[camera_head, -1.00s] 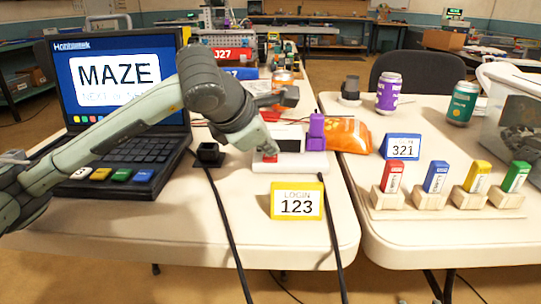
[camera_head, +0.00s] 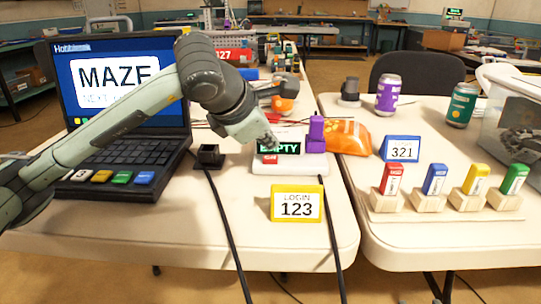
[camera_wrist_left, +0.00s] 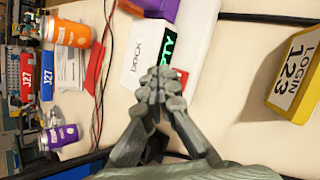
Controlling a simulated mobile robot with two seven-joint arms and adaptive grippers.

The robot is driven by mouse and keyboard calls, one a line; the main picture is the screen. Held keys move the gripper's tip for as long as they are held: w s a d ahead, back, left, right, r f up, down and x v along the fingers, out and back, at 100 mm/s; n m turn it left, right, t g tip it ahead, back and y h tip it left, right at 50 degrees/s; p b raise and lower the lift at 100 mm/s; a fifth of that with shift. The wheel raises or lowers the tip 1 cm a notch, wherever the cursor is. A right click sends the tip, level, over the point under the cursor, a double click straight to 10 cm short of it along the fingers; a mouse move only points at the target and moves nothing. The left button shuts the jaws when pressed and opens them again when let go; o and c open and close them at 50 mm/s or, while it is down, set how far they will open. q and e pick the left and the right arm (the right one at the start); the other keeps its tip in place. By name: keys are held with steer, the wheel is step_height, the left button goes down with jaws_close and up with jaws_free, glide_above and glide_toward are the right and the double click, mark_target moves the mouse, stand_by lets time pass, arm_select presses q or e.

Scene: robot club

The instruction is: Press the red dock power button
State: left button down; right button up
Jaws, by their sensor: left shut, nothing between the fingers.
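The white dock (camera_head: 300,168) sits on the left table, with its display (camera_head: 284,149) lit and reading "EMPTY" in green. The red power button (camera_head: 270,159) is at the dock's front left, below the display. In the left wrist view a bit of red (camera_wrist_left: 182,77) shows just beyond the fingertips, partly hidden. A purple block (camera_head: 316,130) stands upright at the dock's right end. My left gripper (camera_head: 271,142) is shut and empty, just above and behind the button, apart from it in the head view. It covers part of the display in the wrist view (camera_wrist_left: 162,88). My right gripper is out of view.
A laptop (camera_head: 130,150) showing "MAZE" stands at the left. A small black holder (camera_head: 209,155) and a yellow "LOGIN 123" sign (camera_head: 297,204) are near the dock. Dark cables run over the front edge. Colored sticks in wooden blocks (camera_head: 429,203) stand on the right table.

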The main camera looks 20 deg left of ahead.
mark_target(269, 160)
arm_select(q)
steer(key=shift+r, duration=0.15)
steer(key=shift+r+p, duration=1.7)
steer(key=shift+r, duration=1.15)
